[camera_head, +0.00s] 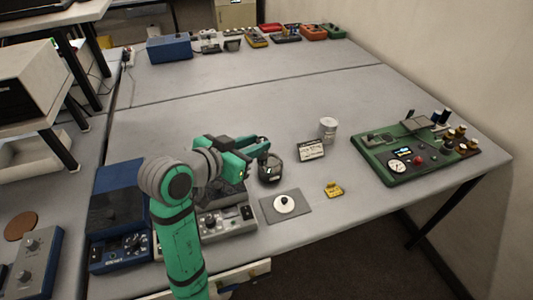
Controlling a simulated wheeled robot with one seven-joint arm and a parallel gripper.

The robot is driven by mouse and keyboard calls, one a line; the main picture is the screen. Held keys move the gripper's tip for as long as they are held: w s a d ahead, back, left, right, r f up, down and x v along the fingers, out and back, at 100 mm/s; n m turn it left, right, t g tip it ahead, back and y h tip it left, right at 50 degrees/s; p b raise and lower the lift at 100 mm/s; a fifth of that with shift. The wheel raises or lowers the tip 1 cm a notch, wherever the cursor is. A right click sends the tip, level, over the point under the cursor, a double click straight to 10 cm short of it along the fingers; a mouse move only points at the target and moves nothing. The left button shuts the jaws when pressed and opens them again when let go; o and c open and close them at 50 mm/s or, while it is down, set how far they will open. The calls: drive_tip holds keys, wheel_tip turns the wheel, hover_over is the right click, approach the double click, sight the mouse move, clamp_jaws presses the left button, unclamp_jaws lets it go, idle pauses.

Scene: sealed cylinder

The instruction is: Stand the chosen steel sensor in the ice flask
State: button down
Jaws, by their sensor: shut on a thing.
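My gripper (262,143), with green fingers, is raised over the bench, just above and behind a dark, round, glassy vessel (270,170). This vessel looks like the ice flask; its contents are too small to make out. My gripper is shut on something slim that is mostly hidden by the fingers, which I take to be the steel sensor. I cannot tell whether its lower end touches the flask. A silver cylinder (328,129) stands upright to the right, behind a small printed card (311,149).
A white disc (285,203) lies on a grey plate (270,210) in front of the flask, with a yellow item (334,189) to its right. A green instrument board (390,170) is at the right. Blue-cased instruments (118,210) stand at the left.

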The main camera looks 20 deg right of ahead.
sight(260, 140)
drive_tip(key=w+d+f, duration=0.1)
drive_tip(key=w+d, duration=0.1)
drive_tip(key=w, duration=0.1)
drive_tip(key=shift+d+f, duration=0.15)
drive_tip(key=shift+f, duration=0.25)
drive_tip(key=w+f, duration=0.1)
drive_tip(key=w+d+f, duration=0.1)
drive_tip(key=f, duration=0.1)
drive_tip(key=w+d+f, duration=0.1)
drive_tip(key=f, duration=0.1)
drive_tip(key=shift+w+d, duration=0.15)
drive_tip(key=shift+w+d+f, duration=0.1)
drive_tip(key=shift+f, duration=0.8)
drive_tip(key=shift+w+d+f, duration=0.1)
drive_tip(key=shift+f, duration=0.8)
drive_tip(key=shift+f, duration=0.15)
drive_tip(key=c, duration=1.5)
unclamp_jaws()
drive_tip(key=shift+o, duration=0.2)
drive_tip(key=shift+s+a+r, duration=0.1)
drive_tip(key=shift+a+r, duration=0.1)
drive_tip(key=shift+r, duration=0.05)
drive_tip(key=v, duration=1.1)
drive_tip(key=shift+s+a, duration=0.15)
drive_tip(key=shift+a, duration=0.15)
